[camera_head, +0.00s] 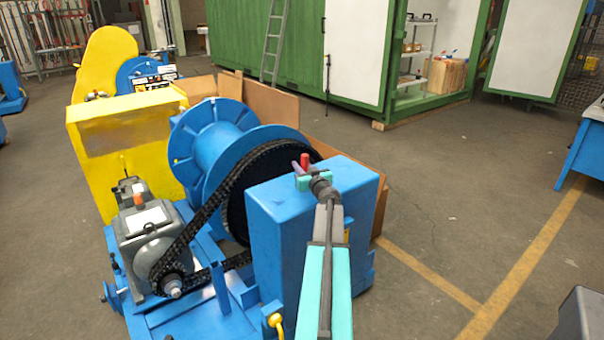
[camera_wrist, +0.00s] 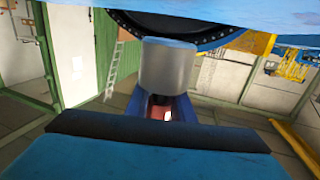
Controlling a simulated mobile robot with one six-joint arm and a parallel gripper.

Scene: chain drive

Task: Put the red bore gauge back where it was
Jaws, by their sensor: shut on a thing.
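The red bore gauge (camera_head: 304,159) shows as a short red piece at the tip of my gripper (camera_head: 303,174) in the head view. The gripper is shut on it, at the top edge of the blue box housing (camera_head: 294,235) as seen from here. I cannot tell whether the gauge touches the housing. In the wrist view a red part of the gauge (camera_wrist: 158,108) shows low between the dark blue fingers (camera_wrist: 163,110). A grey cylinder (camera_wrist: 168,66) stands just beyond it; I cannot tell whether it belongs to the gauge. The gauge's lower end is hidden.
Behind the housing is a blue drum (camera_head: 213,148) with a black chain (camera_head: 205,215) running down to a grey motor (camera_head: 150,235). A yellow guard (camera_head: 120,150) stands left. A green container (camera_head: 310,45) with a ladder (camera_head: 274,40) is at the back.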

